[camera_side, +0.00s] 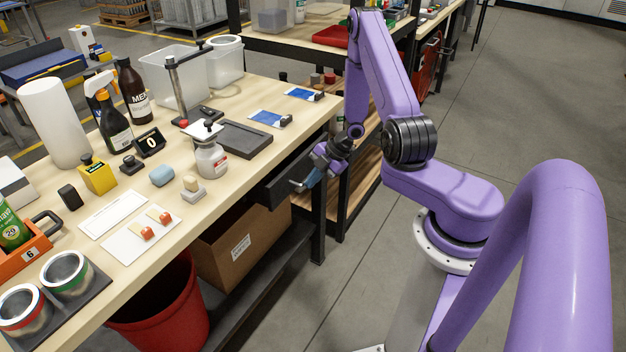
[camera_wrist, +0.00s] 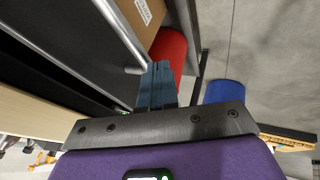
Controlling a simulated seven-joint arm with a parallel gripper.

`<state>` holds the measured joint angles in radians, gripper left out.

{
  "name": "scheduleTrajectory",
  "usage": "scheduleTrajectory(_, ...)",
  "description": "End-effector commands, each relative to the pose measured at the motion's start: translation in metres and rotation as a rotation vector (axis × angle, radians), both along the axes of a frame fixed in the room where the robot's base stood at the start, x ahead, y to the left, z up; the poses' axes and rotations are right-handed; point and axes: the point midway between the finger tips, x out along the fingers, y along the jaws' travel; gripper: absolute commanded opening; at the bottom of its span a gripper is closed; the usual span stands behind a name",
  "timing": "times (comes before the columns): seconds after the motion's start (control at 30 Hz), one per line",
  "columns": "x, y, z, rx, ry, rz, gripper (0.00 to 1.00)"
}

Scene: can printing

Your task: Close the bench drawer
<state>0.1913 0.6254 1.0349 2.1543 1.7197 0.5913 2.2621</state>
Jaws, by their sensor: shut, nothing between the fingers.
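The bench drawer (camera_side: 280,184) is a dark drawer under the right end of the wooden bench top. In the side view its front stands near the bench edge, and I cannot tell exactly how far out it is. The fingers also show in the wrist view (camera_wrist: 158,68). Whether they touch the handle or the front is unclear.
A cardboard box (camera_side: 238,245) sits on the shelf below the drawer, and a red bin (camera_side: 163,318) stands to its left. The bench top (camera_side: 240,95) carries bottles, a stand and printed cards. Open floor (camera_side: 345,285) lies in front of the drawer.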

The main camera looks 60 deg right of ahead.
Motion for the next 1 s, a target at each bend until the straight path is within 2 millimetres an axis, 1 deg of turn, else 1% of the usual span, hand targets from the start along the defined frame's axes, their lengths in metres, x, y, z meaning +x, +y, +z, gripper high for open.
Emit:
scheduleTrajectory(0.17, 0.0, 0.0, 0.0, 0.0, 0.0, 0.001, 0.0)
scheduleTrajectory(0.23, 0.004, 0.0, 0.0, -0.001, -0.001, 0.002, 0.0)
scheduleTrajectory(0.5, 0.04, -0.001, 0.0, -0.002, -0.004, 0.003, 0.0)
scheduleTrajectory(0.6, 0.047, 0.0, 0.0, -0.001, -0.003, 0.002, 0.0)
scheduleTrajectory(1.0, 0.048, 0.002, 0.001, 0.0, -0.008, 0.004, 0.0)
